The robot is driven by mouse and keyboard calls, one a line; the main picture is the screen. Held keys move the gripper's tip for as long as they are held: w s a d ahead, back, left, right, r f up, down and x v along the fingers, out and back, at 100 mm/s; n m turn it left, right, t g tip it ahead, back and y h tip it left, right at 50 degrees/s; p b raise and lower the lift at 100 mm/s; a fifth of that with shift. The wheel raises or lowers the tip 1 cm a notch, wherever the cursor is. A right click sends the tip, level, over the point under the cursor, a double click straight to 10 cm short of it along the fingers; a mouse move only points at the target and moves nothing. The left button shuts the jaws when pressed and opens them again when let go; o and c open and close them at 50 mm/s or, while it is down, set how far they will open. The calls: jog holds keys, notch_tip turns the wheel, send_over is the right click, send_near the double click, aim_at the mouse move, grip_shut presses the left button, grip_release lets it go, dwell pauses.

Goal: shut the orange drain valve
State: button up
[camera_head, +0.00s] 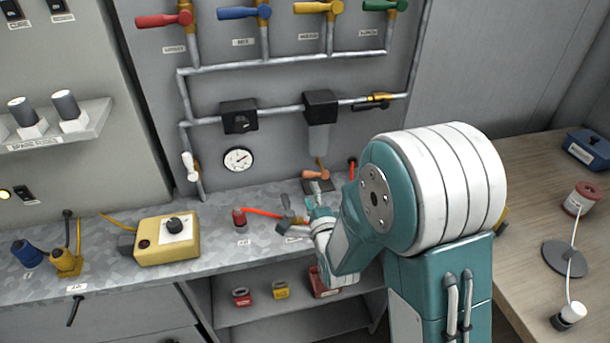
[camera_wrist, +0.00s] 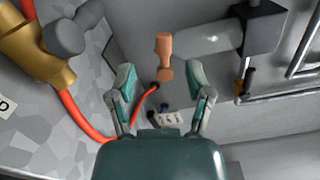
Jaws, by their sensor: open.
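The orange drain valve handle (camera_head: 315,175) is below the clear filter bowl (camera_head: 319,138), above the metal bench top. In the wrist view the orange handle (camera_wrist: 164,52) stands lengthwise in the picture, just beyond and between my fingertips. My gripper (camera_wrist: 165,76) is open, with one teal finger on each side of the handle's line and nothing between the pads. In the head view my gripper (camera_head: 311,206) is small and partly hidden by my arm. Whether a finger touches the handle cannot be told.
A red hose (camera_wrist: 75,117) curves below my left finger from a brass fitting (camera_wrist: 30,50). A black regulator (camera_head: 238,116), a gauge (camera_head: 238,159) and a white-handled valve (camera_head: 189,166) are left of the filter. A yellow box (camera_head: 167,250) stands on the bench (camera_head: 105,275).

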aim_at(308, 177)
jog(key=x, duration=0.4)
jog(key=d+x, duration=0.1)
jog(key=x, duration=0.1)
jog(key=shift+w, duration=0.55)
jog(key=shift+w+a, duration=0.15)
jog(key=shift+w, duration=0.1)
jog(key=shift+w+a, duration=0.1)
jog(key=shift+a, duration=0.3)
jog(key=shift+d, duration=0.25)
grip_shut()
